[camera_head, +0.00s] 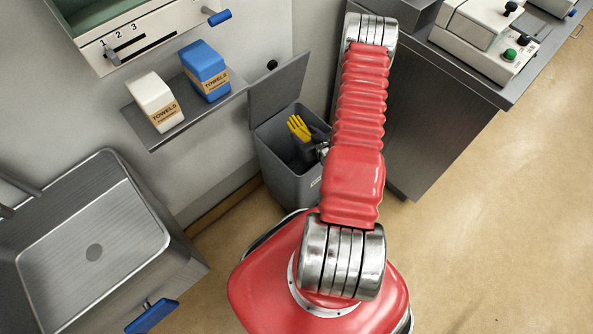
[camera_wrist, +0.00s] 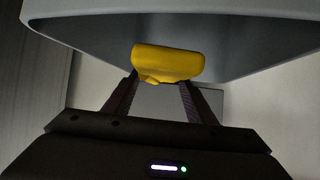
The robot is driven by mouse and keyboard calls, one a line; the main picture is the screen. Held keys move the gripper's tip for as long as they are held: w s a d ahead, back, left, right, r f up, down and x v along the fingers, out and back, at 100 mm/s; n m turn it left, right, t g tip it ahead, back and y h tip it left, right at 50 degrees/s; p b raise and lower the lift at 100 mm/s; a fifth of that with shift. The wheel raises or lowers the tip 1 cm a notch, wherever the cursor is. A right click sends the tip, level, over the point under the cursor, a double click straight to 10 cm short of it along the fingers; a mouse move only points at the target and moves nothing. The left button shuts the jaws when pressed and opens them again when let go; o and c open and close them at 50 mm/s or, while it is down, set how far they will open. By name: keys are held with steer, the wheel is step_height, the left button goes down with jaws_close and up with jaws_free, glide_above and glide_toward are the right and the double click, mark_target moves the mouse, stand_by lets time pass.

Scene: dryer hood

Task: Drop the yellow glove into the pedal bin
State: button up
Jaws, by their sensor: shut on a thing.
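The yellow glove (camera_head: 298,127) shows over the open mouth of the grey pedal bin (camera_head: 282,180). The bin's lid (camera_head: 279,90) stands raised at its back. My gripper (camera_head: 312,147) is at the bin's mouth, partly hidden by my red arm. In the wrist view, the glove (camera_wrist: 168,63) sits between the two dark fingers of my gripper (camera_wrist: 160,85), which is shut on it. The bin's rim (camera_wrist: 170,16) crosses the top of that view. The bin's floor is hidden.
A shelf (camera_head: 182,124) with a white and a blue towel box (camera_head: 205,71) is left of the bin. A steel sink (camera_head: 95,230) stands at the lower left. A steel counter (camera_head: 440,110) stands to the right. Open floor lies at the lower right.

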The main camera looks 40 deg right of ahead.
steer(key=shift+f, duration=0.3)
steer(key=o, duration=1.1)
steer(key=v, duration=1.3)
steer(key=shift+s+a+r, duration=0.1)
steer(key=shift+s, duration=0.25)
